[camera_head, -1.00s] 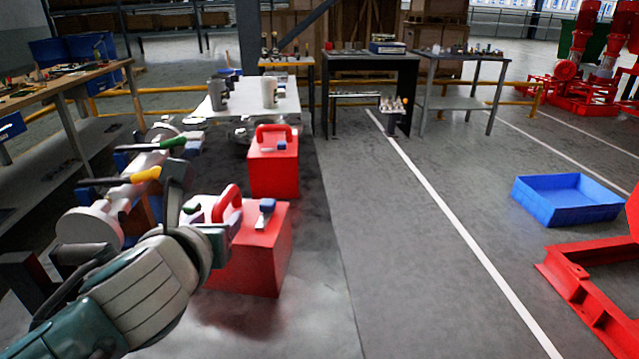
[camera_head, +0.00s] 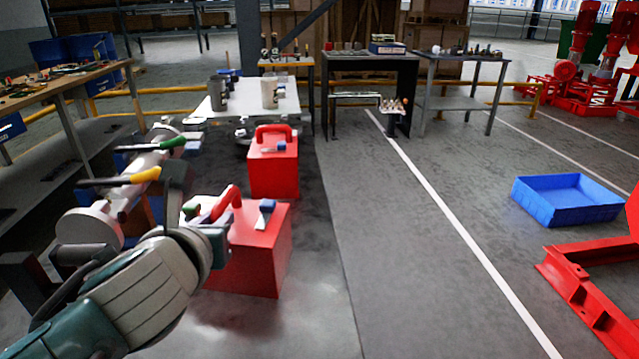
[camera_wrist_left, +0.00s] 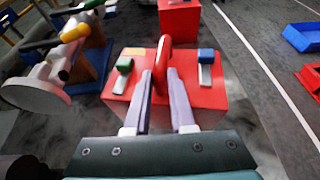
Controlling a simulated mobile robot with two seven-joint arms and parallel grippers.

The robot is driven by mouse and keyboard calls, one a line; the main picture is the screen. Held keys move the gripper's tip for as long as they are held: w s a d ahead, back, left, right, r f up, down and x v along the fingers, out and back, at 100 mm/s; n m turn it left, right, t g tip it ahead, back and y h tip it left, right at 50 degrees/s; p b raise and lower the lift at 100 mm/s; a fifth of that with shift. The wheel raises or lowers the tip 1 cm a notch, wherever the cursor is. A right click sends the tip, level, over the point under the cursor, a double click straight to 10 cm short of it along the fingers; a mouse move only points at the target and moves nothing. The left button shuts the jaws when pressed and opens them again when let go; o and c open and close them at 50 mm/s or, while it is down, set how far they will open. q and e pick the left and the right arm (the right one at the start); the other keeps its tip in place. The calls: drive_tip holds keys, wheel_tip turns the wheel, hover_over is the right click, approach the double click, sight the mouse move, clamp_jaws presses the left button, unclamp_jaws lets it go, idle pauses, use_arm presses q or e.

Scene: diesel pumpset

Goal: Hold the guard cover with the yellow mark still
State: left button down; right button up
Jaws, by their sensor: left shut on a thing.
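The near guard cover (camera_head: 250,262) is a red box with a red loop handle (camera_head: 229,200). The wrist view shows a yellow mark (camera_wrist_left: 137,51) on its top, left of the handle. My left gripper (camera_wrist_left: 161,82) is shut on this handle, one pale finger on each side. In the head view, my left wrist (camera_head: 205,245) hides the cover's left part. A blue-tipped latch (camera_head: 266,208) lies right of the handle, and a green-tipped latch (camera_wrist_left: 124,66) lies left of it. My right gripper is in neither view.
A second red cover (camera_head: 273,172) stands just behind. Pipework with a yellow lever (camera_head: 146,175) and a green lever (camera_head: 172,142) is close on the left. A blue bin (camera_head: 567,200) and a red frame (camera_head: 590,300) are at right. The grey floor between is clear.

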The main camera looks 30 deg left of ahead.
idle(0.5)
use_arm(q)
drive_tip(key=c, duration=0.9)
unclamp_jaws()
clamp_jaws()
idle(1.1)
